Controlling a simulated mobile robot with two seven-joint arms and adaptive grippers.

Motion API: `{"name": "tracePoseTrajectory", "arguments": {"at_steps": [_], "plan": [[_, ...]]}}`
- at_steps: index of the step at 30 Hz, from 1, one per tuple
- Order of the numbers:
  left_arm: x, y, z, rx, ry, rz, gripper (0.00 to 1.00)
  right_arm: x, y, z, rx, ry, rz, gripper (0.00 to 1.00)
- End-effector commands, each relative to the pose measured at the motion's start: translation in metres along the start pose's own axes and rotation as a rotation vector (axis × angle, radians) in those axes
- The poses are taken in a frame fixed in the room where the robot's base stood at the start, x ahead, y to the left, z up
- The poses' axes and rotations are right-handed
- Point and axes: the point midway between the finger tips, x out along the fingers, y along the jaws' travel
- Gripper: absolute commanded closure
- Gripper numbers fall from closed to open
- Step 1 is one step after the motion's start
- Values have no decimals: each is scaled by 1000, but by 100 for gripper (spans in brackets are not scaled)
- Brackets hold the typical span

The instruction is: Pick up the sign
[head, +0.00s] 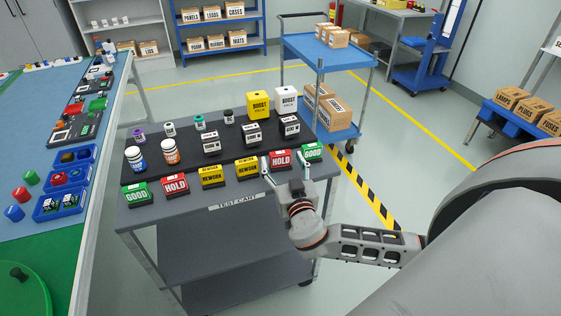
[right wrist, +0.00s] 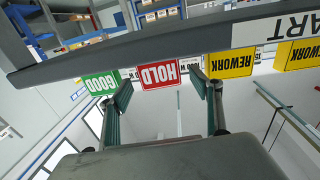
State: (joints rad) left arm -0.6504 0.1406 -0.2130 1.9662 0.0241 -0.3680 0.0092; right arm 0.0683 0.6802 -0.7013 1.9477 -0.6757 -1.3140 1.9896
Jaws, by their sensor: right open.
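Several small block-like signs stand in a row along the front edge of the dark test cart (head: 230,200). A red HOLD sign (head: 281,158) is right of centre, between a yellow REWORK sign (head: 246,167) and a green GOOD sign (head: 312,151). Another GOOD sign (head: 137,194), HOLD sign (head: 175,184) and REWORK sign (head: 211,175) stand to the left. My right gripper (head: 284,170) is open at the front edge, by the right HOLD sign. In the right wrist view, that HOLD sign (right wrist: 158,74) appears upside down between the spread fingers (right wrist: 164,90). My left gripper is out of view.
Behind the signs stand pill bottles (head: 170,151), small boxes (head: 251,134) and BOOST packs (head: 259,107). A blue cart (head: 315,50) stands behind at the right. A long workbench (head: 40,120) is at the left. The neighbouring signs sit close beside the gripper.

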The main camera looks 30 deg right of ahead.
Motion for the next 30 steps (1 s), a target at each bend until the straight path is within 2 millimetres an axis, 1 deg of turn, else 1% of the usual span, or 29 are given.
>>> {"name": "tracePoseTrajectory", "arguments": {"at_steps": [1,3,6,9,15,16,17,18,21,30], "plan": [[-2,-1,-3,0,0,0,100,7,0,-3,-5,4,0,36],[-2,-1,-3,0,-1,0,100,16,0,-2,-3,4,1,36],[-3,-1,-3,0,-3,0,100,24,0,-1,-3,1,0,36],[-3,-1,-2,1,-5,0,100,28,0,0,-1,0,1,36],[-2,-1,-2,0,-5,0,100,28,0,1,-1,-2,0,36],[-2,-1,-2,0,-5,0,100,28,0,1,-1,-1,0,39],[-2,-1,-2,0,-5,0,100,28,0,1,-1,-1,0,46],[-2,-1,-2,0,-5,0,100,28,0,1,-1,-1,0,57],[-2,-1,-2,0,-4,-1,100,28,0,1,-1,-1,0,80],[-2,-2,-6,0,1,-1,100,28,0,0,-1,0,1,80]]}}
